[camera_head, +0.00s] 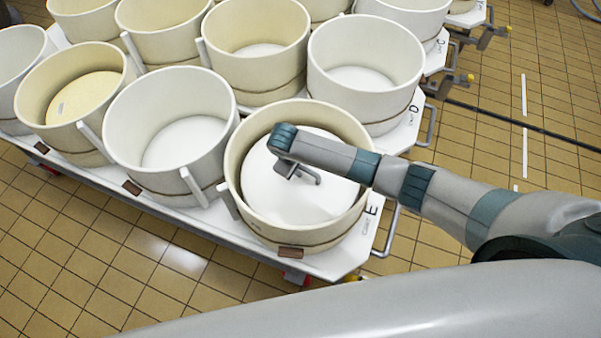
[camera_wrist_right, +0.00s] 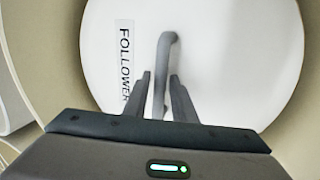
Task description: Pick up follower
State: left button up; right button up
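The follower (camera_head: 270,197) is a white round disc lying inside the cream mould (camera_head: 243,150) at the cart's near right corner. In the right wrist view the follower (camera_wrist_right: 230,55) carries a label (camera_wrist_right: 126,62) reading FOLLOWER and a grey bar handle (camera_wrist_right: 167,50). My right gripper (camera_head: 293,172) is above the disc at its handle. In the wrist view its two fingers (camera_wrist_right: 161,85) stand on either side of the handle, with white showing between finger and bar. It looks open. Its contact with the handle is partly hidden by the gripper body. My left gripper is not in view.
A white cart (camera_head: 150,205) holds several similar moulds, packed close to the left and behind. A white mould (camera_head: 170,125) stands just left of the cream one. A metal cart handle (camera_head: 390,230) sticks out on the right.

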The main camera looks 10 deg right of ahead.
jog(key=shift+f, duration=0.15)
dwell(0.3)
grip_shut()
dwell(1.1)
jog(key=shift+w, duration=0.1)
